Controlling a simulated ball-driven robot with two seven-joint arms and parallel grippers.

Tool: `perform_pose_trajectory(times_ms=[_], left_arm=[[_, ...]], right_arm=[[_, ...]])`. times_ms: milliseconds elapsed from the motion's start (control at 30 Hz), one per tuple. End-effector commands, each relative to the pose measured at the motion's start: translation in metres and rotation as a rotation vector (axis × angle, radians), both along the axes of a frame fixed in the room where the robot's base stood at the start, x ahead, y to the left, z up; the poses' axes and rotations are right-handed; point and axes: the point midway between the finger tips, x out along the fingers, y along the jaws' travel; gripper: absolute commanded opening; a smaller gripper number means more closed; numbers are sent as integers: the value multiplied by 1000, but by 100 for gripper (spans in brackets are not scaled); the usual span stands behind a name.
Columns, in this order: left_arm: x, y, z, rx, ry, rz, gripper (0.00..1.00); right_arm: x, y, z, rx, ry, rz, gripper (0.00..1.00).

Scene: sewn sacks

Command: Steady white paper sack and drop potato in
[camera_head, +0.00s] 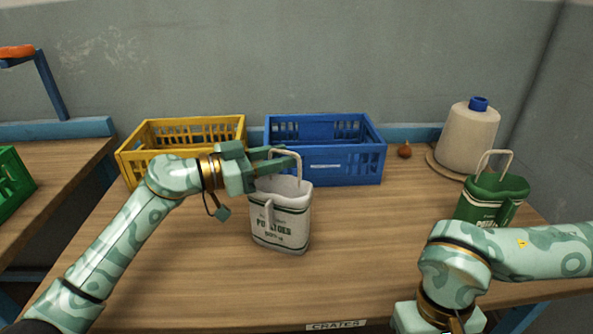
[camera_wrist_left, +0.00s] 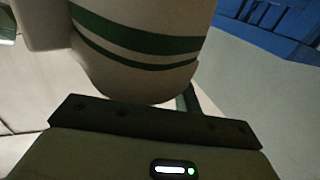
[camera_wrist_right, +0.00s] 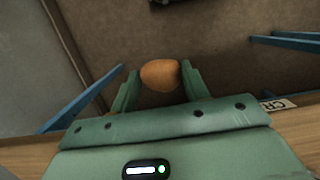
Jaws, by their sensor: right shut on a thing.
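The white paper sack (camera_head: 281,220) stands upright on the table, with green stripes, "POTATOES" print and a handle loop on top. My left gripper (camera_head: 282,160) is at the sack's top left, fingers apart near the rim and handle. Its wrist view shows the sack's striped side (camera_wrist_left: 135,45) very close; whether the fingers touch it is unclear. My right gripper (camera_wrist_right: 160,78) is shut on the brown potato (camera_wrist_right: 159,75), held out over the floor by the table's front edge. In the head view the potato and right fingertips are out of frame.
A yellow crate (camera_head: 181,126) and a blue crate (camera_head: 349,166) stand behind the sack. A green sack (camera_head: 481,204) stands at right, near a twine cone (camera_head: 467,138) and a small brown thing (camera_head: 404,151). The table front bears a "CRATES" label (camera_head: 336,325).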

Motion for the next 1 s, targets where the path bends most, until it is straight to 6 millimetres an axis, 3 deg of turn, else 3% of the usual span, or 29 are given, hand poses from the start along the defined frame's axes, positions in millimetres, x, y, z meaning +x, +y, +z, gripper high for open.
perform_pose_trajectory(times_ms=[367,500,1000], left_arm=[[2,-7,0,1,0,0,32],[2,-7,0,1,0,0,0],[2,-7,0,1,0,1,0]], right_arm=[[0,0,0,0,0,0,29],[0,0,0,0,0,0,29],[2,1,1,0,-1,-12,29]])
